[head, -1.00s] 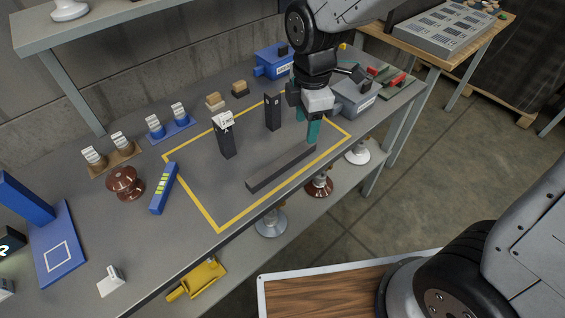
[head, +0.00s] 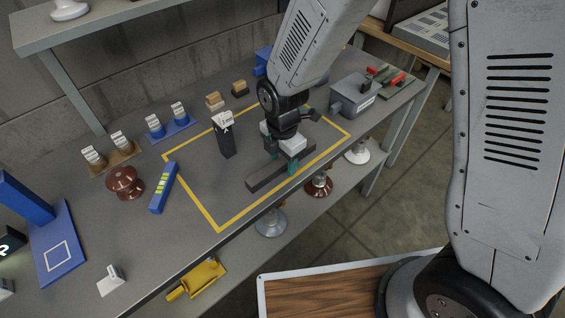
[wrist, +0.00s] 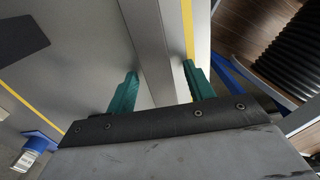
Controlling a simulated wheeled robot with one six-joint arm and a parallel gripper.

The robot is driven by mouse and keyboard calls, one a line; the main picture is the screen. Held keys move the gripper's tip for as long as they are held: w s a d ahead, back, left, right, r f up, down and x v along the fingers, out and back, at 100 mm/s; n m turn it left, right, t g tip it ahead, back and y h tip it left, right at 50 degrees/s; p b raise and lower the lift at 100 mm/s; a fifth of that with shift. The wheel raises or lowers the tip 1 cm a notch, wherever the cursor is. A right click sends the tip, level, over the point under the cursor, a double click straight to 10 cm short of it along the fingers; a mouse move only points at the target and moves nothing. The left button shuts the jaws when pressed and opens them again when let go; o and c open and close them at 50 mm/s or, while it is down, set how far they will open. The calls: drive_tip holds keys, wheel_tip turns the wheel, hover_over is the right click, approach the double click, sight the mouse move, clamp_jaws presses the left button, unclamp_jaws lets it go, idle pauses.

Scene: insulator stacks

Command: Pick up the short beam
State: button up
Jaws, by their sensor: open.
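A dark grey beam (head: 264,178) lies flat on the bench inside the yellow outline; it is the only lying beam I see. In the wrist view the beam (wrist: 150,40) runs between my two teal fingers. My gripper (head: 282,158) is open over the beam's far right half, with one finger on each side. Gaps show between the fingers and the beam in the wrist view (wrist: 160,87). My gripper and wrist hide part of the beam in the head view. I cannot tell how far above the bench the fingertips are.
A dark upright post (head: 226,141) marked A stands left of my gripper inside the yellow outline (head: 192,193). A blue level-like block (head: 164,188) and a brown insulator (head: 124,183) lie further left. A grey box (head: 353,96) stands at the right.

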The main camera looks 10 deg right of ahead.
clamp_jaws()
